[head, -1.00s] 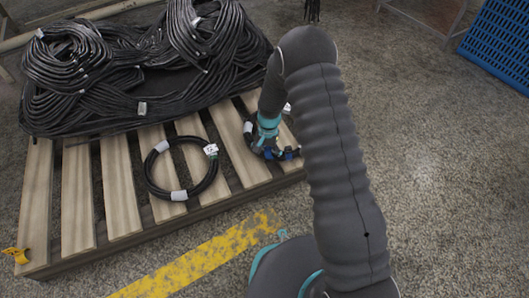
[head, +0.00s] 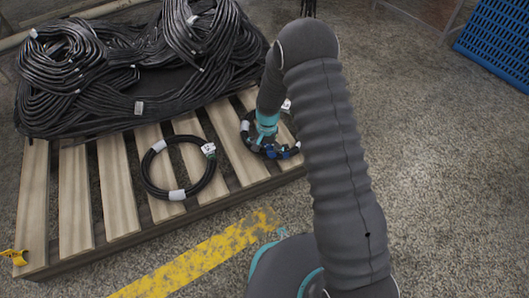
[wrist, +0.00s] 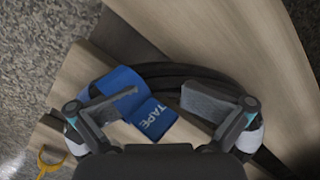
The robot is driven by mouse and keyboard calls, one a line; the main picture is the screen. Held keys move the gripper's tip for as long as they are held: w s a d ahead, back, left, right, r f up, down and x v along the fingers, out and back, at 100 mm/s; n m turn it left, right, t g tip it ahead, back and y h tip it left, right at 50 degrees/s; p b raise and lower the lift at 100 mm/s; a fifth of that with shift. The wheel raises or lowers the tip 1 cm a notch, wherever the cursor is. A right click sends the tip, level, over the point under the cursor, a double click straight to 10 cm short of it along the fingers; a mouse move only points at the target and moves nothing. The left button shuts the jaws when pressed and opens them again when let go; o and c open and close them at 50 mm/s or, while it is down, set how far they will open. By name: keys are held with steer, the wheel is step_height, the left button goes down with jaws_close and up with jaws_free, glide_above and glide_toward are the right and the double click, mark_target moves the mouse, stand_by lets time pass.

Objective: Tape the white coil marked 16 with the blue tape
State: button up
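A black coil with white bands (head: 298,148) lies on the wooden pallet, partly hidden behind my arm. In the wrist view this coil (wrist: 188,69) curves below my gripper (wrist: 160,108). My gripper is open, its two grey finger pads apart. Blue tape (wrist: 123,93) printed "TAPE" lies across the coil's left part, with a flap between the fingers. The left finger overlaps the tape; I cannot tell if it touches. No number 16 is readable on this coil. Small blue patches also show at the gripper in the head view.
Another black coil (head: 147,178) with white bands and a tag lies to the left on the pallet (head: 117,190). A large heap of black hoses (head: 70,85) covers the back. A yellow floor line (head: 200,262) runs in front.

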steer(key=r, duration=0.4)
steer(key=w+r, duration=0.1)
steer(key=r, duration=0.7)
steer(key=shift+w+d, duration=0.3)
steer(key=shift+d, duration=0.05)
